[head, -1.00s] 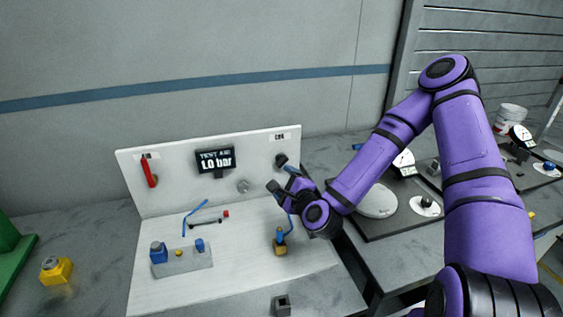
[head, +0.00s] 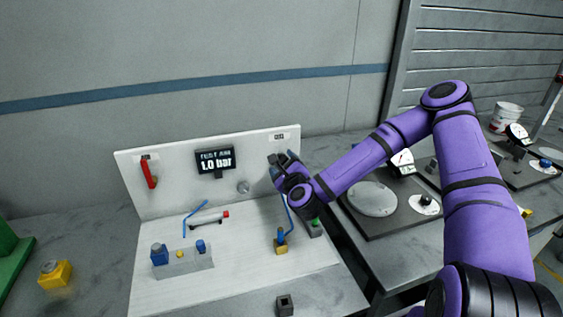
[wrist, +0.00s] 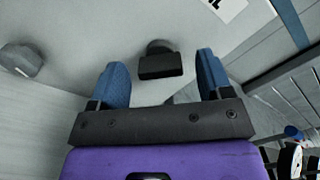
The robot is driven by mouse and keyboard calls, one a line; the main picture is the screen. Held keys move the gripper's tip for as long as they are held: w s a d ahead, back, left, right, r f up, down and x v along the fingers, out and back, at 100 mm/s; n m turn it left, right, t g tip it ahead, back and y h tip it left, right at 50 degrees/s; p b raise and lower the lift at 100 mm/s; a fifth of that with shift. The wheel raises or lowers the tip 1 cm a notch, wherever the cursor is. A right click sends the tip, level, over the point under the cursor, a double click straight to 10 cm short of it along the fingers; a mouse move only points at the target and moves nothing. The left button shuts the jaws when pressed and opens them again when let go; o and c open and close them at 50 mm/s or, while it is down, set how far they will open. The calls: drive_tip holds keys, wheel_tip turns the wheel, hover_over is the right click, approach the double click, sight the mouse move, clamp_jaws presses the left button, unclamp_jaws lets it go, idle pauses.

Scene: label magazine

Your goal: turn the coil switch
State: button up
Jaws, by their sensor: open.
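The coil switch is a black knob (wrist: 160,62) on the upright white panel, below a small label (wrist: 228,8) in the wrist view. It lies ahead of my gripper (wrist: 162,80), between the two blue fingers with a gap on each side. The fingers are open and hold nothing. In the head view my gripper (head: 282,157) is at the panel's right end, under the label, and covers the knob there. Whether the fingertips reach past the knob's front is hard to tell.
On the white base stand a grey block with blue fittings (head: 182,262), a yellow block with a blue tube (head: 281,247) and a green-topped grey box (head: 315,229).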

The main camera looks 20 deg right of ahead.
drive_tip(key=shift+w, duration=1.05)
drive_tip(key=c, duration=0.9)
drive_tip(key=shift+n, duration=0.4)
drive_tip(key=n, duration=0.3)
drive_tip(key=shift+a+n, duration=0.1)
drive_tip(key=shift+n, duration=0.2)
drive_tip(key=shift+f+n, duration=0.2)
drive_tip(key=shift+n, duration=2.1)
